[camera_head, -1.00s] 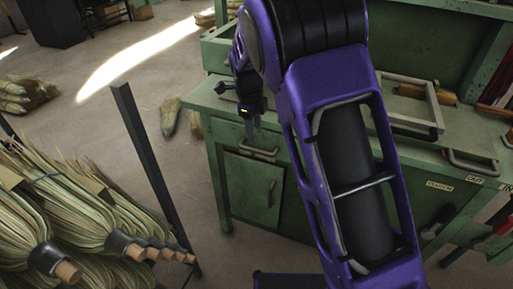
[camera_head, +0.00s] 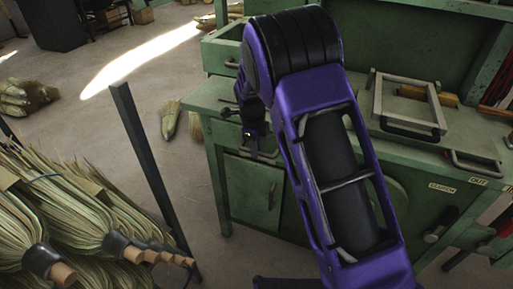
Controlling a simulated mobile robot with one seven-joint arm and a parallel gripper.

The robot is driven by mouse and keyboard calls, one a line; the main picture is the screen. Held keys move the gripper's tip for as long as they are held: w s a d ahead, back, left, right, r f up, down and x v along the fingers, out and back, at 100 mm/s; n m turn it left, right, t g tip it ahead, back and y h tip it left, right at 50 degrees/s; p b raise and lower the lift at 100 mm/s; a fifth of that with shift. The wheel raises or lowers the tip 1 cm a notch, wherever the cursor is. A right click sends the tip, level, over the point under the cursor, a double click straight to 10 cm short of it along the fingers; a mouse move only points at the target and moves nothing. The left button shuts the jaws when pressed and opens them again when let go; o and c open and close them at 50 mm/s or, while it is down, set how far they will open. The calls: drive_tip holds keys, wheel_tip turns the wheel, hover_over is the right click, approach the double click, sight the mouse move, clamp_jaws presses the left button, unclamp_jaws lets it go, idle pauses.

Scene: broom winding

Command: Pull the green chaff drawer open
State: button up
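The green workbench has a shallow green drawer front (camera_head: 232,140) under its top at the left, above a cupboard door. The drawer's metal bar handle (camera_head: 268,154) shows partly, and the front looks flush with the bench. No chaff label is legible on it. My gripper (camera_head: 254,150) points down in front of this drawer, overlapping the left part of the handle in the picture. Its fingertips are small and dark. I cannot tell whether they are open, or whether they touch the handle. My purple arm hides part of the bench front.
A cupboard door (camera_head: 252,190) with a handle sits below the drawer. A wooden frame (camera_head: 408,112) with a black handle lies on the bench top. Broom bundles (camera_head: 70,215) and a dark upright post (camera_head: 150,165) stand at the left. Floor between post and bench is open.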

clamp_jaws()
idle(1.1)
